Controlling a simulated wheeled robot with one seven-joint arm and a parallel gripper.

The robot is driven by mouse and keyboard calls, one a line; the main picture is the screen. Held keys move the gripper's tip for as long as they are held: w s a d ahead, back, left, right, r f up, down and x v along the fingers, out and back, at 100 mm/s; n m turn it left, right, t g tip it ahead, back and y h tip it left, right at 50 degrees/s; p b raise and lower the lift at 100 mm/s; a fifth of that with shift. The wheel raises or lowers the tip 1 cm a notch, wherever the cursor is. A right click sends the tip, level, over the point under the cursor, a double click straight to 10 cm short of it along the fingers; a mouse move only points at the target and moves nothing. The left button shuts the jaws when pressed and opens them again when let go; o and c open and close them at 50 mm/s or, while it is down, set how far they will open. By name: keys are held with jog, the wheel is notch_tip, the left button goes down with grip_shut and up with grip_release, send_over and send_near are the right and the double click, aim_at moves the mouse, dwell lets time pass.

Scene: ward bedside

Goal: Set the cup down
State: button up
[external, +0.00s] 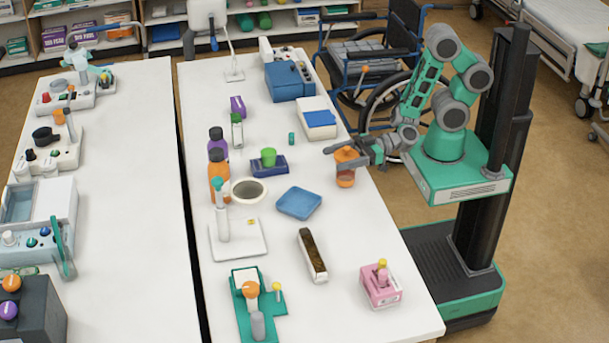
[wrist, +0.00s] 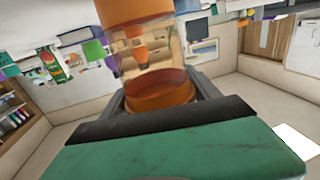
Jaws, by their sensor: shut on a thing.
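My gripper (external: 343,152) is shut on an orange cup-like container (external: 345,178) near the right edge of the white table. In the wrist view, the orange container (wrist: 160,94) sits between the two dark fingers, with a clear amber middle and orange ends. It looks roughly upright in the external view. I cannot tell whether its base touches the table. A small green cup (external: 268,156) stands on a dark blue block, left of my gripper and apart from it.
A blue square tray (external: 299,203) lies left of and nearer than the container. A white box with a blue top (external: 319,118) stands behind it. A brown-topped block (external: 312,255) and a pink box (external: 381,287) are nearer. Bare table (external: 362,225) lies just in front.

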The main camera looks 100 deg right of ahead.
jog(key=shift+f, duration=0.1)
jog(key=shift+f, duration=0.2)
jog(key=o, duration=1.8)
jog(key=shift+o, duration=0.2)
jog(key=shift+r, duration=0.1)
